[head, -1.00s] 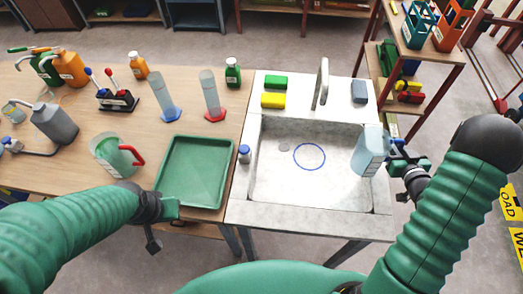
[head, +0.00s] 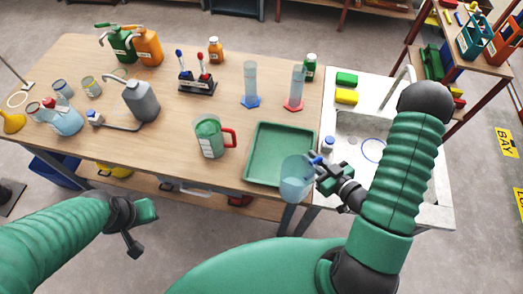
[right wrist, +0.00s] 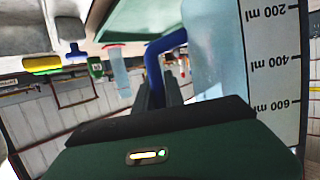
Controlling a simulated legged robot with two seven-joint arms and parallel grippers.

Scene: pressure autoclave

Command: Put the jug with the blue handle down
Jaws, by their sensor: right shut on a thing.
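The jug with the blue handle (head: 297,180) is clear and pale blue. My right gripper (head: 321,168) is shut on its handle and holds it at the front right corner of the green tray (head: 250,165). The jug looks roughly upright and overlaps the tray's edge in the picture; I cannot tell its height above the table. In the right wrist view, the jug wall with its ml scale (right wrist: 222,45) and the blue handle (right wrist: 154,68) show close up by the fingers. My left gripper (head: 143,220) hangs in front of the table, empty; its opening is unclear.
A green jug with a red handle (head: 208,138) stands left of the tray. The table's front middle is clear.

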